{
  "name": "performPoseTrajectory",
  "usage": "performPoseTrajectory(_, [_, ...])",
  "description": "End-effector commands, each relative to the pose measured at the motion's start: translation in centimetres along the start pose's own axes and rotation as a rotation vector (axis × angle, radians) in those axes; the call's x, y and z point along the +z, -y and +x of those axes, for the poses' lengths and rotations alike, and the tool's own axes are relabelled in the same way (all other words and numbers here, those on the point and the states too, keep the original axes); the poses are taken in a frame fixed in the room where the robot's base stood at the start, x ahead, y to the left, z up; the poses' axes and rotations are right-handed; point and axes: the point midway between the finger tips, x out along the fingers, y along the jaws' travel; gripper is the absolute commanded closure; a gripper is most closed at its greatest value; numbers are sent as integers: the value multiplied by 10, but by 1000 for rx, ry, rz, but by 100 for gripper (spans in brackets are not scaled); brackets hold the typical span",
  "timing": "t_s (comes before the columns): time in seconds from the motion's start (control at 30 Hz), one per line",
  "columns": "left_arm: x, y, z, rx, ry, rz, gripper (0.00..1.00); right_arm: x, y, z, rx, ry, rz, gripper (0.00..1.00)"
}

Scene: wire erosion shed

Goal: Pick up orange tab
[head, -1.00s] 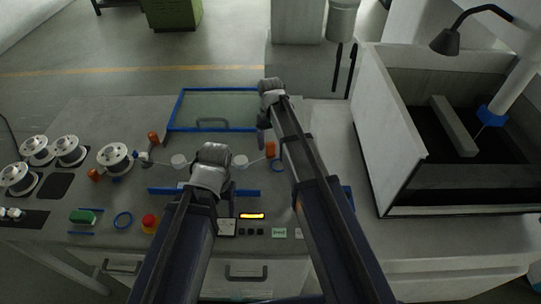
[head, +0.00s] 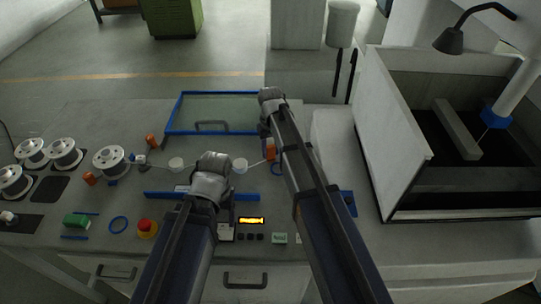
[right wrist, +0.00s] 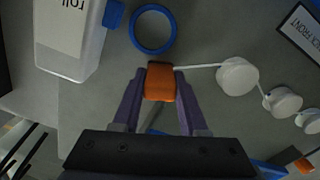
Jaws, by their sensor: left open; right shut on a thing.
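In the right wrist view an orange tab (right wrist: 160,82) sits between the two purple fingertips of my right gripper (right wrist: 161,92), which is shut on it. A white thread runs right from the tab to a white round roller (right wrist: 237,76). In the head view the orange tab (head: 270,148) shows just left of my right forearm, which hides part of the right gripper (head: 266,139). My left gripper (head: 226,210) is open, over the bench near the blue bar; its wrist hides most of its fingers.
Blue ring (right wrist: 152,30) and white container (right wrist: 72,35) lie close to the right gripper. A blue-framed panel (head: 212,131), white spools (head: 108,160) and a red button (head: 147,227) are on the bench. A high-walled tank (head: 385,140) stands right.

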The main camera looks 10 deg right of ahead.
Motion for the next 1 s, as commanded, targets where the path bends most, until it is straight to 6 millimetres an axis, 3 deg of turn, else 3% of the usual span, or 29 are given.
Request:
performPoseTrajectory(0.2, [0,0,0,0,0,0,23,0,0,0,0,0,0,100])
performPoseTrajectory(0.67, [0,0,-3,0,0,0,23,0,0,-3,0,0,0,100])
performPoseTrajectory(1.0, [2,4,-37,0,0,1,23,0,0,-37,0,0,0,100])
